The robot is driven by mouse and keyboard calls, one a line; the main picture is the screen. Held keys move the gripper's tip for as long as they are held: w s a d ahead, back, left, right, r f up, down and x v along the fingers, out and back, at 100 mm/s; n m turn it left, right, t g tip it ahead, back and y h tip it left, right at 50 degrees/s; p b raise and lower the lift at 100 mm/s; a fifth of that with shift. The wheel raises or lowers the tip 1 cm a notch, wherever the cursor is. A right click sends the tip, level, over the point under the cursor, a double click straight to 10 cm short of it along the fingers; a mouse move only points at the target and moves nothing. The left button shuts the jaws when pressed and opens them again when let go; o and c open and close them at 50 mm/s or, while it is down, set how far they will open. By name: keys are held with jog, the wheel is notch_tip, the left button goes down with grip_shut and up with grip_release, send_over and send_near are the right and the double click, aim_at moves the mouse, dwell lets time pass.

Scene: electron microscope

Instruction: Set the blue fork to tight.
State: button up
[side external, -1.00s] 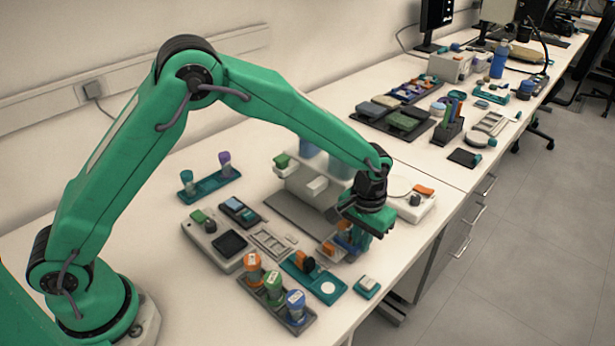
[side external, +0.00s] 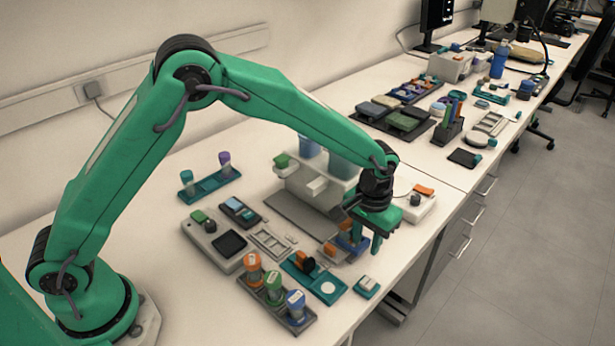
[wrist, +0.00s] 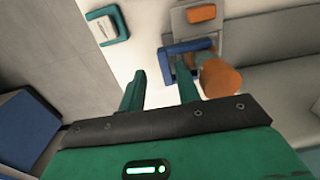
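The blue fork (wrist: 188,47) shows in the wrist view as a blue bracket beside an orange knob (wrist: 221,78). In the side view a blue part (side external: 350,243), seemingly the same fork, is partly hidden by my gripper (side external: 363,238). In the wrist view my gripper (wrist: 160,73) has its two green fingers apart with nothing between them. The fork lies above and to the right of the fingers, with the right fingertip close to its lower edge. I cannot tell whether they touch.
A small teal block with a pale top (wrist: 105,25) sits left of the fork in the wrist view. A grey block with an orange top (wrist: 201,14) is above it. A bottle rack (side external: 258,294) and a teal tray (side external: 303,270) stand nearer the camera.

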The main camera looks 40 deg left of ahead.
notch_tip(320, 180, up, 7)
jog(key=s+a+r+t, duration=0.3)
jog(key=s+a+r, duration=0.9)
jog(key=a+r, duration=0.3)
jog(key=shift+s+r+h, duration=0.15)
jog(key=shift+s+h, duration=0.15)
jog(key=shift+s, duration=0.05)
dwell(0.8)
jog(key=shift+s+a, duration=0.15)
jog(key=shift+a, duration=0.05)
jog(key=s+a+t, duration=0.1)
jog(key=s+a, duration=0.2)
jog(key=s, duration=0.3)
jog(key=s+a+f+t, duration=0.1)
jog(key=s+a, duration=0.2)
jog(key=s, duration=0.2)
jog(key=shift+s+a+t, duration=0.25)
jog(key=shift+s+t, duration=0.05)
jog(key=shift+s, duration=0.1)
